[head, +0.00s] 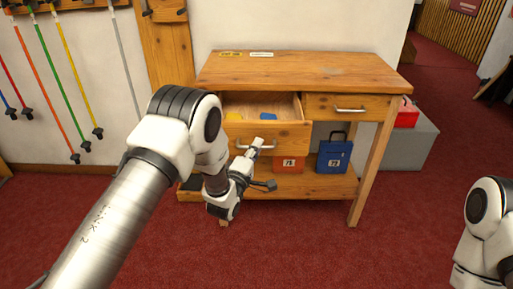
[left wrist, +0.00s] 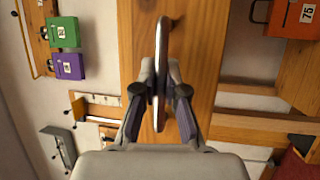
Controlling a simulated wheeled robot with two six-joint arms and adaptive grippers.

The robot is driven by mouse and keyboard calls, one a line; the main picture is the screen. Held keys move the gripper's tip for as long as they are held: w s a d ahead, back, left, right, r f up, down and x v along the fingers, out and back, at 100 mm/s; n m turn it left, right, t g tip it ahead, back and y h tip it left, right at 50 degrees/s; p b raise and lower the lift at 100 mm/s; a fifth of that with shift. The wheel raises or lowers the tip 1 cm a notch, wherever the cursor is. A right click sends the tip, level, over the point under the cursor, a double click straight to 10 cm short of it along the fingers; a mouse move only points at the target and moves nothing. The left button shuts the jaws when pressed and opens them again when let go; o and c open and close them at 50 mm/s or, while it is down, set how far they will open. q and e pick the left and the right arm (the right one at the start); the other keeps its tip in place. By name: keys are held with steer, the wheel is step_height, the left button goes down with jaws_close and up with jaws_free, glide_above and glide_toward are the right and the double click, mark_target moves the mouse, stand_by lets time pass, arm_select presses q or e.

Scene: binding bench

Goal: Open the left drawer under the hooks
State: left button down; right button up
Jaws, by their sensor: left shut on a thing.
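The left drawer (head: 285,131) of the wooden bench stands pulled out, and its open inside shows a yellow thing (head: 233,116) and a blue thing (head: 268,116). Its metal handle (head: 240,146) is partly covered by my left gripper (head: 255,147). In the left wrist view the handle (left wrist: 163,40) runs between the fingers of my left gripper (left wrist: 160,92), which is shut on it in front of the plain wooden drawer front (left wrist: 205,40). The right drawer (head: 345,106) is closed. My right gripper is out of view; only part of my right arm shows.
Under the bench top (head: 300,70), a blue case (head: 334,157) and an orange case (head: 288,164) stand on the lower shelf (head: 320,187). A grey box (head: 405,145) with a red case (head: 407,114) is at the right. Coloured cords hang on the left wall. Red floor in front is clear.

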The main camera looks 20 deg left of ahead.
arm_select(q)
steer(key=c, duration=1.2)
jaws_free()
steer(key=v, duration=1.2)
steer(key=shift+f, duration=0.1)
